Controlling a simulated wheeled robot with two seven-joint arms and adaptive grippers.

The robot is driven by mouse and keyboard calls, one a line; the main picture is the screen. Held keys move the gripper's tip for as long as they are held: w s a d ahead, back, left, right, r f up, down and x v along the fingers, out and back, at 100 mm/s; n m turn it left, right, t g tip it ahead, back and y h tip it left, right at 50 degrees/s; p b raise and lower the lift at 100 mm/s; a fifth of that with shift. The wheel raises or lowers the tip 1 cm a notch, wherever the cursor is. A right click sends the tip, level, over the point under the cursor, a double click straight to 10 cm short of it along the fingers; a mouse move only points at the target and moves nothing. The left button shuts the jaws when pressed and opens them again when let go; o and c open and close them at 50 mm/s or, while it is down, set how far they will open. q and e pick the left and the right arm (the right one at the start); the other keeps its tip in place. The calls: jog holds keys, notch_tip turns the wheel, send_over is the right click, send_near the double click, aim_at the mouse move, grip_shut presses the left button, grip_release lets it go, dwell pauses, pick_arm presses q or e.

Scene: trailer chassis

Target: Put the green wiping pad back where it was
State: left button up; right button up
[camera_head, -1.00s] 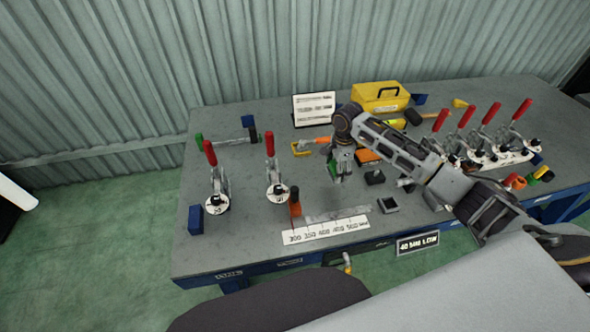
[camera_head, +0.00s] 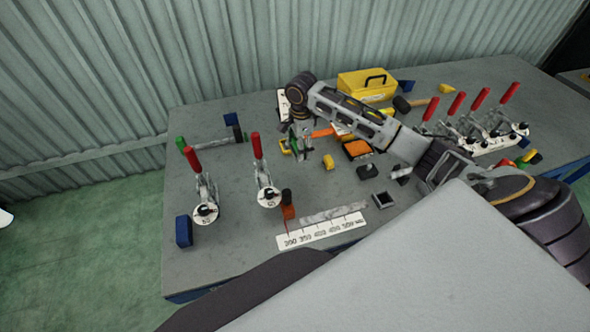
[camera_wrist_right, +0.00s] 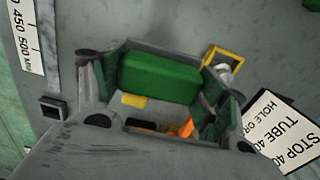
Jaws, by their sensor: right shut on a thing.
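My right gripper (camera_head: 301,149) is shut on the green wiping pad (camera_wrist_right: 160,78). The pad is a green block held across between the two fingers in the right wrist view, where the gripper (camera_wrist_right: 162,88) fills the middle. In the head view, only a small bit of green shows at the gripper, which is over the back middle of the grey workbench (camera_head: 235,255), left of a small yellow block (camera_head: 328,161). The height above the bench is hard to tell. My left gripper is not in view.
Two red-handled toggle clamps (camera_head: 204,195) stand at the left, with more at the right. A yellow toolbox (camera_head: 366,84) is at the back. A white sign (camera_wrist_right: 275,130) and yellow-framed item (camera_wrist_right: 222,62) are close to the gripper.

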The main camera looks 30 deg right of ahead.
jog(key=shift+s, duration=0.4)
jog(key=shift+w+m, duration=0.15)
jog(key=shift+m, duration=0.15)
jog(key=shift+f, duration=0.1)
jog(key=shift+f, duration=3)
jog(key=shift+f, duration=1.9)
jog(key=shift+f, duration=0.1)
jog(key=o, duration=1)
jog(key=shift+o, duration=0.2)
